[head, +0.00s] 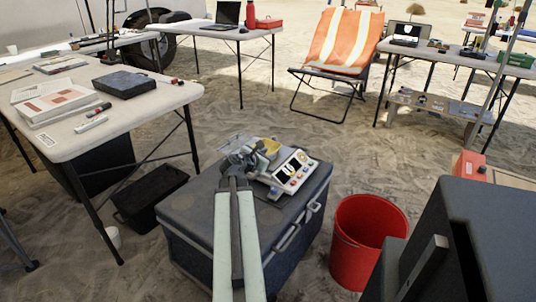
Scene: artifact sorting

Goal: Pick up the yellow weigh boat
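The yellow weigh boat (268,147) is a small yellow dish, seen over the top of a dark grey case (192,208), just behind a light instrument with a display. My arm reaches forward over the case, and my gripper (250,153) is close to the left side of the weigh boat. The arm's end covers part of that area. The fingers are too small and cluttered to tell whether they are open, shut, or touching the boat. I cannot tell what the boat rests on.
The light instrument (295,171) with coloured knobs sits right of my gripper on the case. A red bucket (368,235) stands on the sand to the right. A table (150,97) with a dark case and papers is at left. A folding chair (340,45) stands behind.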

